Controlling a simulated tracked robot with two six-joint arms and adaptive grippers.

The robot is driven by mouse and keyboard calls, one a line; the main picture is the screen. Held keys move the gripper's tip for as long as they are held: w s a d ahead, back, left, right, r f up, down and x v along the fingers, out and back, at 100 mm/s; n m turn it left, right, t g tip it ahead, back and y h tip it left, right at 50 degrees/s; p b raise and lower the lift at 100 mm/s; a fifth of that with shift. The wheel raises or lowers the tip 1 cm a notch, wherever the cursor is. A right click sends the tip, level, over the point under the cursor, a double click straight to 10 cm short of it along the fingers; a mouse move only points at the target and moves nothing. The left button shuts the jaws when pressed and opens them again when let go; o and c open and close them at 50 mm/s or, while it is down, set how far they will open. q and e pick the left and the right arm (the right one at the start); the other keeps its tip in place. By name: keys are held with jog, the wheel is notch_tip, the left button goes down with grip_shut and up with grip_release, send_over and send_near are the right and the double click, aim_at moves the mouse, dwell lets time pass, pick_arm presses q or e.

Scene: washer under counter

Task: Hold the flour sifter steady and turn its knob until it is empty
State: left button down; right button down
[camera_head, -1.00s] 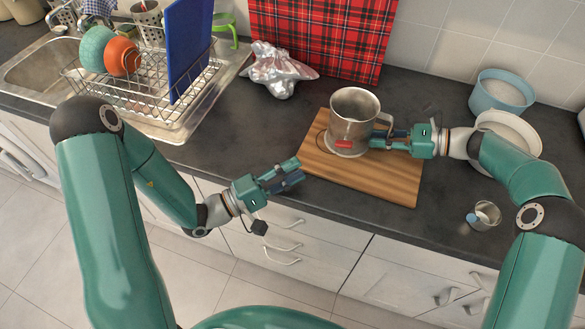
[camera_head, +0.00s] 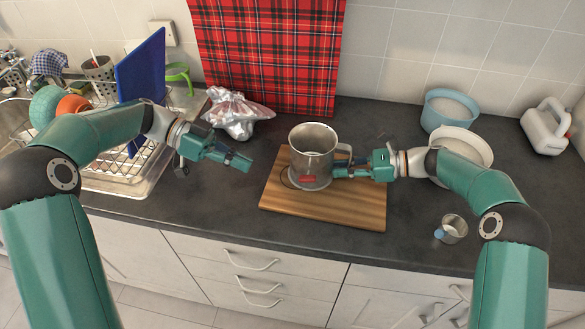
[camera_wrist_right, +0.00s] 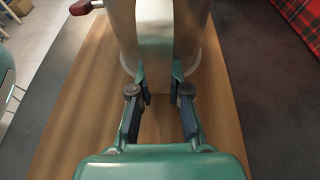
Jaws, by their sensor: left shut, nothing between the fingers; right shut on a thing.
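The flour sifter (camera_head: 312,150) is a steel cup standing upright on a wooden board (camera_head: 345,212). Its red knob (camera_head: 307,178) shows low on the near side, and in the right wrist view the knob (camera_wrist_right: 82,7) is at the upper left. My right gripper (camera_head: 340,172) is shut on the sifter's handle at its right side; the right wrist view shows the fingers (camera_wrist_right: 160,98) on either side of the handle. My left gripper (camera_head: 243,161) is shut and empty, raised left of the sifter and apart from it. The sifter's contents are hidden.
A crumpled silvery bag (camera_head: 237,114) lies behind my left gripper. A dish rack with a blue board (camera_head: 147,85) is at the left. A blue bowl (camera_head: 449,108), white bowl (camera_head: 472,143) and small metal cup (camera_head: 454,228) are at the right. A plaid cloth (camera_head: 268,55) hangs behind.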

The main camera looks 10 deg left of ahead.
pick_arm(q)
notch_tip(320, 180, up, 4)
jog(key=w+m+y, duration=0.2)
send_over(299, 180)
jog(key=a, duration=0.3)
notch_tip(299, 180, down, 3)
jog(key=f, duration=0.1)
jog(key=d+f, duration=0.1)
jog(key=shift+w+d+f+t, duration=0.1)
jog(key=shift+w+f+t, duration=0.2)
jog(key=shift+w+t, duration=0.1)
jog(key=shift+d+f, duration=0.15)
jog(key=shift+f, duration=0.65)
jog(key=shift+f+h, duration=0.1)
jog(key=shift+h, duration=0.3)
jog(key=shift+a+f+h, duration=0.35)
jog(key=shift+f+h, duration=0.15)
jog(key=shift+h, duration=0.7)
jog(key=shift+a+f, duration=0.1)
jog(key=shift+f, duration=0.55)
jog(key=shift+f, duration=0.3)
